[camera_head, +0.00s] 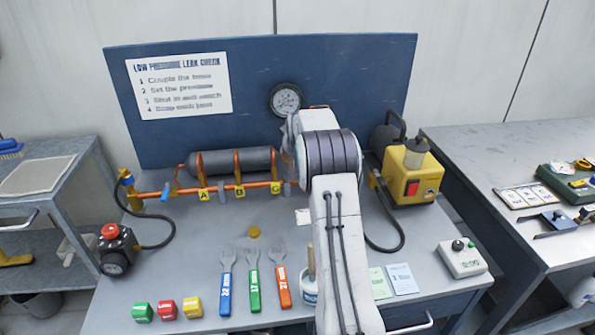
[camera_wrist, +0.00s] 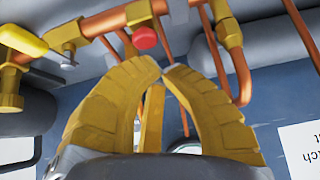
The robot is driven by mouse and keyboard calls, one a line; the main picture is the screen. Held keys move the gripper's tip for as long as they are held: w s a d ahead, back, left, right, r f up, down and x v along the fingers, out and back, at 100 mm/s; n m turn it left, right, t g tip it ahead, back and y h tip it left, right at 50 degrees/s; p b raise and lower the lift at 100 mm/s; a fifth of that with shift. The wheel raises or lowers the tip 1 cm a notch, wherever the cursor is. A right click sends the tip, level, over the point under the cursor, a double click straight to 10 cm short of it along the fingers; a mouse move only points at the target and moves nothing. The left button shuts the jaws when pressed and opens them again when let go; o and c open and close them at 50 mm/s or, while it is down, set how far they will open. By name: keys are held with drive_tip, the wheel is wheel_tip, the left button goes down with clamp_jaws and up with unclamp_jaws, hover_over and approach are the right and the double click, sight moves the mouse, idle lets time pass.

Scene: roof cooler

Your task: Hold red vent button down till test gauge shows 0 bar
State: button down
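A round red button (camera_wrist: 144,38) sits on a brass fitting of the copper pipework in the wrist view. My gripper (camera_wrist: 166,70) has its yellow fingertips together, just below and right of the red button in that view. They appear empty, and I cannot tell whether they touch the button. In the head view my arm hides the gripper and this button. A round dial gauge (camera_head: 285,99) is on the blue back panel; its reading is too small to make out.
A grey cylinder (camera_head: 232,162) and copper pipe with yellow tags A, B and C lie along the panel. Wrenches (camera_head: 254,280) and small coloured blocks (camera_head: 167,308) lie in front. A yellow pump (camera_head: 409,176) and a grey switch box (camera_head: 462,259) stand at the right.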

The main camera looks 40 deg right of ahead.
wheel_tip(320, 180, up, 5)
drive_tip(key=p, duration=0.3)
drive_tip(key=c, duration=1.9)
unclamp_jaws()
idle(0.9)
clamp_jaws()
drive_tip(key=shift+p, duration=0.35)
wheel_tip(320, 180, up, 4)
drive_tip(key=p, duration=0.6)
drive_tip(key=shift+f, duration=0.1)
drive_tip(key=shift+f, duration=0.15)
